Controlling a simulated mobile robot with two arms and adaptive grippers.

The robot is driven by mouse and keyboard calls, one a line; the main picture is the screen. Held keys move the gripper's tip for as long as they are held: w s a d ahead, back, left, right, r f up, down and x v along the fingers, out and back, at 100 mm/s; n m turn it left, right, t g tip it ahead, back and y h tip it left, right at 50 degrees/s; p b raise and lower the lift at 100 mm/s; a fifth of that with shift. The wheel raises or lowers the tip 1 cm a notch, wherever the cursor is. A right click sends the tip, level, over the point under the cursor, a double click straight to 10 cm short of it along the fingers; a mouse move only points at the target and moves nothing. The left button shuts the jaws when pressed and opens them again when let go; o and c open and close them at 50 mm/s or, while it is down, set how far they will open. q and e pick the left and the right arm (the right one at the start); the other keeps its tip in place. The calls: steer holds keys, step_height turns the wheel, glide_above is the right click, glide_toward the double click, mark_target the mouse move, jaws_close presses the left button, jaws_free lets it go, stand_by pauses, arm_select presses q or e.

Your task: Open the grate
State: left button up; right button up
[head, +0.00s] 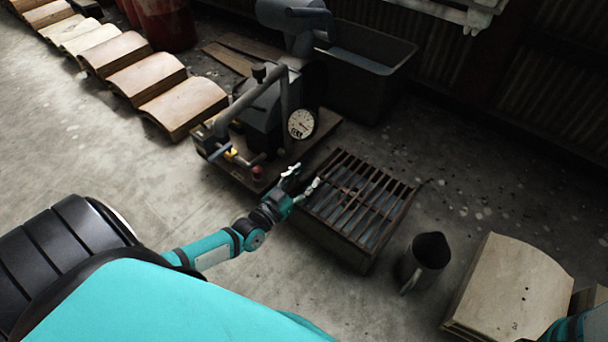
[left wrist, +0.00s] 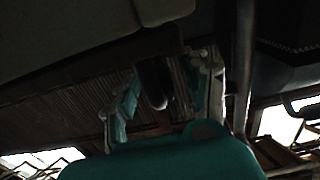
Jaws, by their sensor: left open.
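The grate (head: 362,208) is a rusty barred metal cover lying flat on a low box in the middle of the head view. My left gripper (head: 304,177) is at the left edge of the grate. Its two fingers are spread and hold nothing. I cannot tell whether a fingertip touches the grate's frame. In the left wrist view, the open fingers (left wrist: 160,95) frame a dark rounded thing that I cannot identify; the grate is not clear there. Only a teal part of my right arm shows at the bottom right corner of the head view, without its gripper.
A machine with a round gauge (head: 302,124) stands on a board just behind and left of my gripper. A dark metal jug (head: 430,252) stands right of the grate, beside curved wooden panels (head: 510,285). A dark bin (head: 365,75) is behind.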

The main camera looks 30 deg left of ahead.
arm_select(q)
steer(key=shift+w, duration=0.1)
jaws_close()
stand_by(0.3)
